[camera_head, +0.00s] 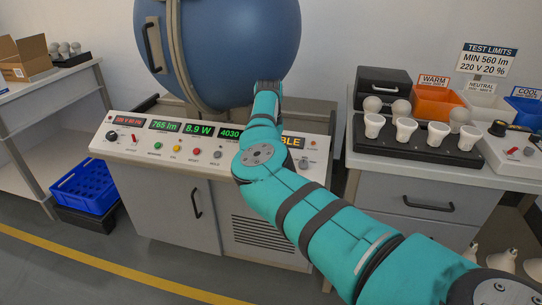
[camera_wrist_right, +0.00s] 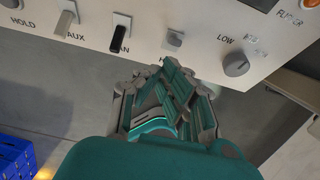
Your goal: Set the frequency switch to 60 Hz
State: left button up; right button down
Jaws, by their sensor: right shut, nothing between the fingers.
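In the right wrist view a row of switches runs along the white panel (camera_wrist_right: 195,15). A short grey switch (camera_wrist_right: 174,38) sits right of the black FAN switch (camera_wrist_right: 121,36); its label is mostly hidden, so I cannot tell for sure that it is the frequency switch or which way it is set. My right gripper (camera_wrist_right: 182,78) is shut and empty, just below this switch in the picture; whether it touches is unclear. In the head view my right arm covers this part of the console (camera_head: 170,158), and the gripper is not clearly seen. My left gripper is out of view.
A LOW-marked knob (camera_wrist_right: 236,64) is right of the gripper; a pale AUX switch (camera_wrist_right: 66,22) is at left. In the head view a red-lit display (camera_head: 129,121) is at the console's left, its digits hard to read. A blue sphere (camera_head: 230,45) rises behind.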

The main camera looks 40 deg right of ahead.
notch_tip(320, 180, up, 12)
jog(key=a, duration=0.1)
jog(key=shift+s, duration=0.4)
jog(key=shift+f, duration=0.1)
dwell(0.5)
